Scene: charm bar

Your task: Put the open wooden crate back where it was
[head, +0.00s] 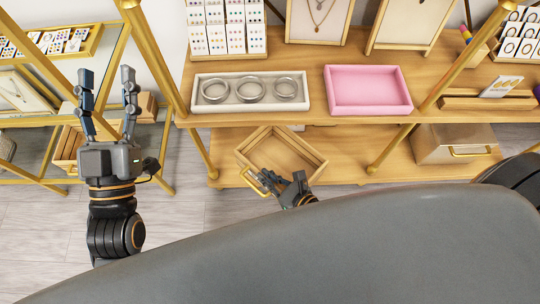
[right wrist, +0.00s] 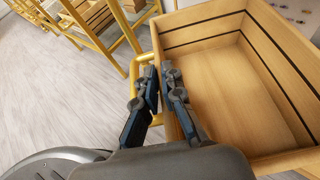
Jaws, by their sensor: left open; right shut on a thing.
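The open wooden crate (head: 296,148) is a light wood box, empty, with a yellow metal handle (head: 254,181) on its near left side. It sits turned at an angle over the front edge of the lower shelf. My right gripper (head: 284,184) is shut on the crate at its handle side. In the right wrist view the fingers (right wrist: 160,78) are beside the yellow handle and the crate wall (right wrist: 203,28); the exact contact is partly hidden. My left gripper (head: 106,84) is open and empty, raised at the left, well away from the crate.
A closed wooden box (head: 455,143) with a yellow handle stands at the right of the lower shelf (head: 345,165). Above are a white tray (head: 250,104) with rings and a pink tray (head: 368,90). Gold posts (head: 398,142) frame the shelf. Another rack stands left.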

